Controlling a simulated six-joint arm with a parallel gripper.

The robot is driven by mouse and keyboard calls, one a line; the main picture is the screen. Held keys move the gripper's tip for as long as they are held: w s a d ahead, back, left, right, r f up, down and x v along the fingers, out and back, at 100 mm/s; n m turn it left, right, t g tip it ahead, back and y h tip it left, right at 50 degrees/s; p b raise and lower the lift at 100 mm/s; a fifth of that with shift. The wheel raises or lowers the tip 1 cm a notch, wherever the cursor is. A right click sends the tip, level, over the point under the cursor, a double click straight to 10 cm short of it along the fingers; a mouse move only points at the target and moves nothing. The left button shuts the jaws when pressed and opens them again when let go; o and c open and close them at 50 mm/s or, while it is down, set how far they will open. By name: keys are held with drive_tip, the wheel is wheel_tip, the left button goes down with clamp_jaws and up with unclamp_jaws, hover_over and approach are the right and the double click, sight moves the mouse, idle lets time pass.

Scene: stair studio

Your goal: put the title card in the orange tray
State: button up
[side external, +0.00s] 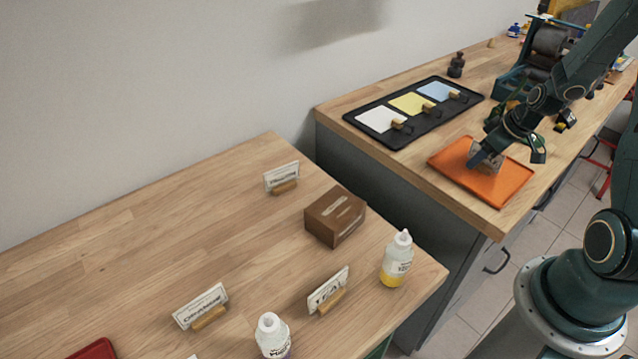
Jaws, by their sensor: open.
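The orange tray (512,194) lies on the right wooden counter. My gripper (506,154) is low over the tray with its jaws open. A small pale card-like piece (487,157) is at the tray beside my left finger, partly hidden by the gripper. Its print cannot be read, and I cannot tell whether it touches a finger. Three other lettered cards in wooden holders stand on the left table: one at the back (282,176), one at the front left (201,304) and one at the front right (328,290).
A black tray (388,138) with white, yellow and blue squares lies behind the orange tray. A brown box (336,216) and two bottles, one with yellow contents (397,260) and one in front (272,338), stand on the left table. A dark machine (545,55) stands at the back right.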

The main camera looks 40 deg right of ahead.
drive_tip(key=shift+v, duration=6.1)
drive_tip(key=shift+a, duration=0.1)
drive_tip(key=s+a+r, duration=0.2)
drive_tip(key=a+r, duration=0.2)
drive_tip(key=a, duration=0.4)
drive_tip(key=s+a+r, duration=0.3)
drive_tip(key=a+r, duration=0.1)
drive_tip(key=a, duration=0.4)
drive_tip(key=s+a+r+t, duration=0.1)
drive_tip(key=s+a+r, duration=0.2)
drive_tip(key=a+r, duration=0.2)
drive_tip(key=a, duration=0.2)
drive_tip(key=shift+a, duration=0.4)
